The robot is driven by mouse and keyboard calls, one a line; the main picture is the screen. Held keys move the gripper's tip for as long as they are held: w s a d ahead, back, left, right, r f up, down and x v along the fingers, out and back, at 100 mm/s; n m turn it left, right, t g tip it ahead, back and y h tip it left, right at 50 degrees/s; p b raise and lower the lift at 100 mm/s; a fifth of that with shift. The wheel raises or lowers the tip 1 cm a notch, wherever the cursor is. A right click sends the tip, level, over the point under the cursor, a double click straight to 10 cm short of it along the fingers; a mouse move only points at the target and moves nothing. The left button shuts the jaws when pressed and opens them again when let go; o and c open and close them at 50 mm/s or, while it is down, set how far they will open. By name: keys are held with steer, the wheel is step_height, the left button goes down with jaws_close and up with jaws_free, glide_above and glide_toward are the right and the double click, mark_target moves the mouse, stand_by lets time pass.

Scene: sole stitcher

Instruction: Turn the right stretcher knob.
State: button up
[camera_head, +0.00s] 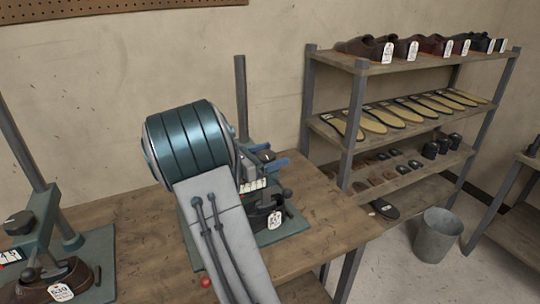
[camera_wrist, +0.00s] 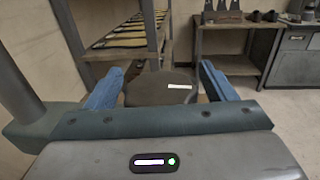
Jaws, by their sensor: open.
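Two teal shoe stretchers stand on the wooden bench. The right stretcher (camera_head: 286,226) is partly hidden behind my arm and holds a dark shoe (camera_head: 262,217) with a white tag. Its dark round knob (camera_head: 265,155) shows near my fingers; in the wrist view the knob (camera_wrist: 160,90) has a white mark. My gripper (camera_head: 274,160) is open, with blue fingers on either side of the knob in the wrist view (camera_wrist: 162,86). Gaps show between knob and fingers there. The left stretcher has its own dark knob (camera_head: 18,223) and a tagged brown shoe (camera_head: 58,278).
The right stretcher's upright post (camera_head: 241,95) rises close behind my gripper. A shelf rack (camera_head: 350,130) with shoes and soles stands to the right. A metal bucket (camera_head: 437,236) is on the floor. A red ball (camera_head: 206,281) shows beside my arm.

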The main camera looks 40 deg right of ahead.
steer(key=c, duration=1)
steer(key=g+p, duration=0.1)
steer(key=m+g+p, duration=0.1)
steer(key=m+g, duration=0.1)
steer(key=shift+r+y+p, duration=0.25)
steer(key=shift+y+p, duration=0.05)
steer(key=shift+p, duration=0.1)
steer(key=m+g+y+p, duration=0.1)
steer(key=g, duration=0.1)
steer(key=shift+s+m+g+p, duration=0.15)
steer(key=shift+m+g+p, duration=0.15)
steer(key=shift+m, duration=0.1)
steer(key=shift+s+a+f+m+g+y+p, duration=0.15)
steer(key=shift+f+m+g+y+p, duration=0.15)
steer(key=shift+m+g+y, duration=0.45)
steer(key=shift+h, duration=0.25)
steer(key=o, duration=1)
